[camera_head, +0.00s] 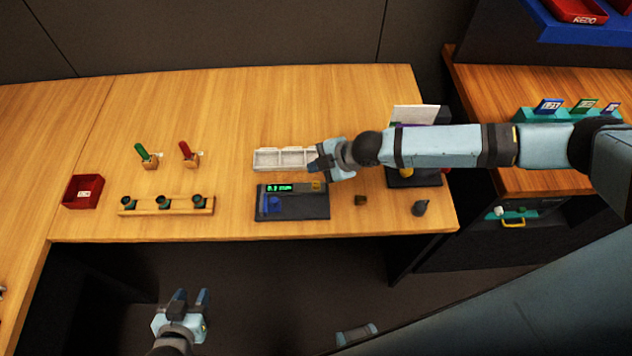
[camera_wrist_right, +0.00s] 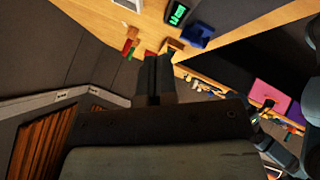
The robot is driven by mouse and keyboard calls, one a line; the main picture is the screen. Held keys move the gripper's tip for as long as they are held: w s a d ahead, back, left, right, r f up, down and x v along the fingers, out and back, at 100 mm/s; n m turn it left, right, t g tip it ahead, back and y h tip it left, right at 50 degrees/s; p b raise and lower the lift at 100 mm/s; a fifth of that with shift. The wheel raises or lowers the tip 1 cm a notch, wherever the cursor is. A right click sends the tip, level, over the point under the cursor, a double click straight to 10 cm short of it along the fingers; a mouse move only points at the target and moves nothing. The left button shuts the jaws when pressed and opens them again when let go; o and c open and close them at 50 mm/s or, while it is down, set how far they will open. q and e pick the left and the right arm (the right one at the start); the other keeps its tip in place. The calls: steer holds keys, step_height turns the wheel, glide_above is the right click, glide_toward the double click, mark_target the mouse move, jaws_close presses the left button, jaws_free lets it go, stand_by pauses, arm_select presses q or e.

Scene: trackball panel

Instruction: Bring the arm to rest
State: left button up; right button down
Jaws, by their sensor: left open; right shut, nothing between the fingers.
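My right arm (camera_head: 445,147) reaches in from the right over the wooden table (camera_head: 350,95). My right gripper (camera_head: 318,165) is above the table, at the right end of a white compartment tray (camera_head: 268,160) and just behind a dark panel with a green display (camera_head: 290,212). It is shut and empty. In the right wrist view its fingers (camera_wrist_right: 155,75) are together. My left gripper (camera_head: 188,298) is open and empty, low in front of the table's front edge. Whether the right gripper touches the tray cannot be told.
A red bin (camera_head: 83,191), a wooden rack with dark round pieces (camera_head: 167,205), and green-handled (camera_head: 147,157) and red-handled (camera_head: 188,155) tools in blocks stand on the left. Small dark items (camera_head: 420,208) lie at the right. A second table (camera_head: 540,85) stands at the right.

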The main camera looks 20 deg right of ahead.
stand_by(0.4)
steer(key=s+a+r+m+t+y, duration=0.25)
steer(key=s+a+m, duration=0.45)
steer(key=s+a, duration=0.4)
steer(key=s+d+f+m+t+h, duration=0.1)
steer(key=s+d+f+m+h, duration=0.2)
steer(key=s+d+m, duration=0.2)
steer(key=s+d+f+m+t+h, duration=0.2)
steer(key=s+d+f+m+h, duration=0.2)
steer(key=d, duration=0.6)
steer(key=shift+s+f+m, duration=0.25)
steer(key=shift+s+m, duration=0.2)
steer(key=shift+m, duration=0.05)
